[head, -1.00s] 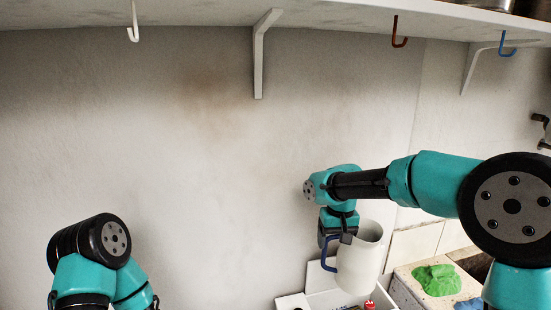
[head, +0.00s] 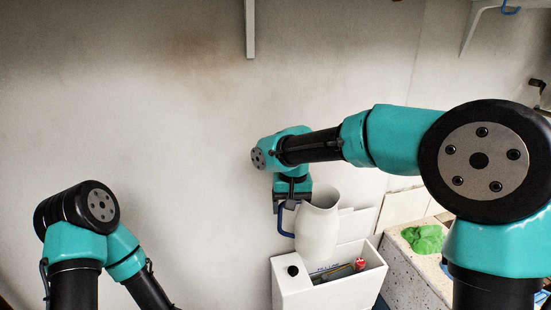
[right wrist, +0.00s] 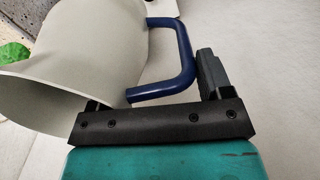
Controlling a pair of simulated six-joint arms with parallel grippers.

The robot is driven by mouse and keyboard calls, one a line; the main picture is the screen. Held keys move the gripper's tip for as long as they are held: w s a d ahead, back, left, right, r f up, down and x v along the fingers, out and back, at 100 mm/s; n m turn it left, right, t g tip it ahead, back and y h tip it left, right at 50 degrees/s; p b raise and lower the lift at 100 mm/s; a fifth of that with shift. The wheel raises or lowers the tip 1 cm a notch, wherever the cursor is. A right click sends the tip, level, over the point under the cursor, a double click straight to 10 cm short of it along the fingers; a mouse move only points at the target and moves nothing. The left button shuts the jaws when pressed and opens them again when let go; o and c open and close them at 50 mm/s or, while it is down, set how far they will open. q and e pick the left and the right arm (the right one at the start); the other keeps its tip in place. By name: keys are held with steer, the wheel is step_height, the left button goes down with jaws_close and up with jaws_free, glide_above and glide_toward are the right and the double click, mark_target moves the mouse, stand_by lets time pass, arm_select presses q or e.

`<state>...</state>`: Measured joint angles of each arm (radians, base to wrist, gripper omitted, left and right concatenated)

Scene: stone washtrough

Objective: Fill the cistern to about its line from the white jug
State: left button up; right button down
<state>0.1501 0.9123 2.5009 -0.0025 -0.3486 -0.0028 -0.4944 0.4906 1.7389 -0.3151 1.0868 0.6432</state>
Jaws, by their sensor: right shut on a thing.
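The white jug (head: 317,232) with a blue handle (head: 284,222) hangs close to upright from my right gripper (head: 291,198). In the right wrist view the jug (right wrist: 75,60) shows its wide mouth, and the gripper (right wrist: 160,95) is at the blue handle. What is inside the jug is hidden. The white open-topped cistern (head: 292,292) stands below, its rear edge partly behind the jug. A blue marking, a dark bar and a red-topped part (head: 360,264) show inside it. Its water level is not clear. My left arm is at the left; its gripper is out of view.
A speckled stone trough (head: 415,270) stands right of the cistern, with a green cloth (head: 424,239) on it. White panels (head: 355,222) are behind the cistern. A shelf bracket (head: 250,28) and a blue hook (head: 511,10) are overhead. The wall area between my arms is clear.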

mark_target(304, 234)
steer(key=d+f+n, duration=0.1)
steer(key=f+n, duration=0.1)
steer(key=s+d+f+n, duration=0.1)
steer(key=f+n, duration=0.1)
steer(key=f, duration=0.1)
steer(key=s+d+f+n, duration=0.1)
steer(key=d+f+n, duration=0.1)
steer(key=f, duration=0.1)
steer(key=shift+s+d+f, duration=0.1)
steer(key=shift+s+f, duration=0.1)
steer(key=shift+s+d+f+n, duration=0.2)
steer(key=shift+s+f+n, duration=0.05)
steer(key=shift+f+n, duration=0.35)
steer(key=shift+r, duration=0.15)
steer(key=shift+w+d+r+g+y, duration=0.1)
steer(key=shift+d+r+g+y, duration=0.05)
steer(key=shift+r+g+y, duration=2)
steer(key=shift+w+d+r+y, duration=0.15)
steer(key=shift+w+d+y, duration=0.2)
steer(key=shift+y, duration=0.4)
steer(key=shift+w+d+r+g+y, duration=0.1)
steer(key=shift+w+d+g+y, duration=0.1)
steer(key=shift+d+g+y, duration=0.3)
steer(key=shift+w+d+g+y, duration=0.15)
steer(key=shift+w+g+y, duration=0.05)
steer(key=shift+g+y, duration=0.45)
